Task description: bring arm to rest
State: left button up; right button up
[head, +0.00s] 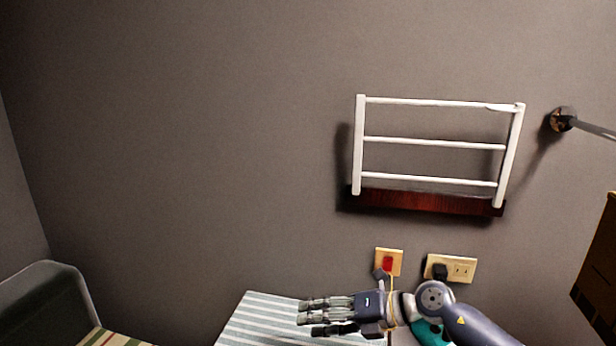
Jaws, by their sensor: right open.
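My right gripper (312,317) shows at the bottom of the head view, right of centre. Its arm comes in from the lower right corner. The fingers point left and stand apart, with nothing between them. It is in front of a blue-and-white striped surface (258,315); I cannot tell how far above it. My left gripper is not in the head view.
A white rack (435,142) with a dark wood base (425,201) is on the grey wall. Below are a red-switch plate (397,255) and a socket plate (464,269). A dark chair-like object (45,300) stands lower left. A wooden cabinet (600,265) is at right.

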notch_tip(320, 180, up, 8)
jog(key=s+a+m+t+y, duration=0.1)
jog(key=a+m+t+y, duration=0.15)
jog(key=m+t, duration=0.8)
jog(key=s+d+f+m+t+h, duration=0.1)
jog(key=s+d+f+m+h, duration=0.1)
jog(key=d+f+m+h, duration=0.65)
jog(key=s+d+f+m+t+h, duration=0.1)
jog(key=s+d+f+m+h, duration=0.2)
jog(key=d+m+h, duration=0.6)
jog(key=s+d+f+m+g+y, duration=0.15)
jog(key=s+f+m+g, duration=0.4)
jog(key=s, duration=0.85)
jog(key=s+d+f+m+g+y, duration=0.1)
jog(key=s+d+f+m+g, duration=0.1)
jog(key=s+f+g, duration=0.75)
jog(key=s+f+t, duration=0.1)
jog(key=s+f, duration=0.2)
jog(key=f, duration=1)
jog(key=s+f, duration=0.2)
jog(key=f, duration=1.1)
jog(key=s+d+f+g, duration=0.1)
jog(key=s+d+f, duration=0.2)
jog(key=s+f, duration=1.4)
jog(key=shift+s+f, duration=0.2)
jog(key=shift+s, duration=0.1)
